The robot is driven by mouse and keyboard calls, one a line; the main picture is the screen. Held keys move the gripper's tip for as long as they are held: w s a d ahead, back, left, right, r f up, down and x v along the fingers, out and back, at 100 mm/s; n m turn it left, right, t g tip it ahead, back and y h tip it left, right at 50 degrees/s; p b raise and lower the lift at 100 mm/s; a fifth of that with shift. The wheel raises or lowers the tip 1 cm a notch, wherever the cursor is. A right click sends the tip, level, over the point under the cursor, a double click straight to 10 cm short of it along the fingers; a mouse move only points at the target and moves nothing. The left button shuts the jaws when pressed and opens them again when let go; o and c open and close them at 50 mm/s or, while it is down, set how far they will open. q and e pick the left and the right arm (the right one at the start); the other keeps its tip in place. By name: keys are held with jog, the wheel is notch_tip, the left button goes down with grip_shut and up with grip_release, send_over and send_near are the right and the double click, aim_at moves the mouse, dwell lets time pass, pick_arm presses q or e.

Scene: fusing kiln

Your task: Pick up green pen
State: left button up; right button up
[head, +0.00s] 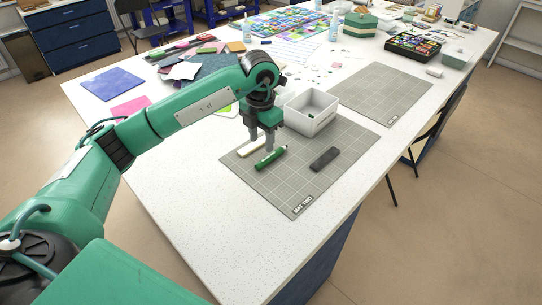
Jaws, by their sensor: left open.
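The green pen (272,158) lies flat on a grey gridded mat (296,191) on the white table. My left gripper (262,146) points down just above and behind the pen, its jaws open, with one finger overlapping the pen's far part in the picture. I cannot tell whether the fingers touch the pen. My right gripper is not in view.
A white box (312,122) stands behind the pen, close to my left gripper. A dark grey block (324,159) lies to the right on the mat, and a cream-coloured bar (251,147) lies to the left. A second gridded mat (381,100) at the back right is mostly clear.

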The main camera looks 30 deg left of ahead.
aim_at(261, 162)
pick_arm(q)
notch_tip(261, 162, down, 3)
jog(key=shift+f, duration=0.1)
jog(key=f, duration=0.1)
jog(key=f+p, duration=0.1)
jog(key=f, duration=0.1)
jog(key=f+p, duration=0.1)
jog(key=shift+a+f, duration=0.25)
jog(key=shift+f, duration=0.4)
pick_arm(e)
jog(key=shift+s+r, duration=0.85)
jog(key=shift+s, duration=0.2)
pick_arm(q)
jog(key=shift+c, duration=0.6)
grip_shut()
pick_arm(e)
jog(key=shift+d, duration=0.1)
